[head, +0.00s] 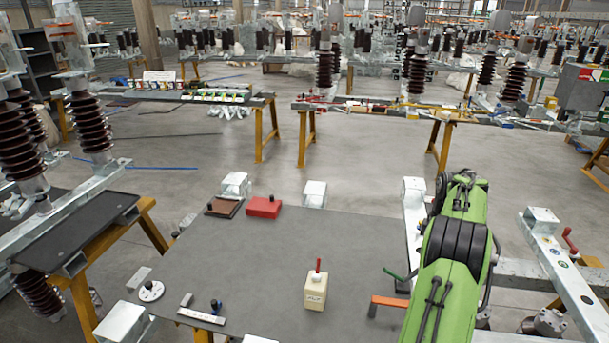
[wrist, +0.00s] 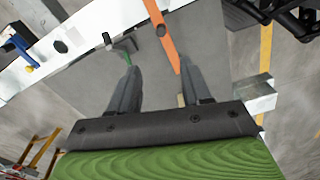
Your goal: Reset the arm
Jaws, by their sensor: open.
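My green arm (head: 447,265) reaches over the right side of the grey table (head: 270,260) in the head view. Its gripper does not show there. In the wrist view my gripper (wrist: 157,68) has its two dark fingers spread apart, with nothing held between them. A green-handled tool (wrist: 123,47) lies near the left fingertip. An orange bar (wrist: 163,35) passes close to the right fingertip. I cannot tell from this view whether either finger touches them.
The orange-handled piece (head: 388,301) is beside my arm. A metal frame (head: 570,270) stands at right. The table's middle is clear.

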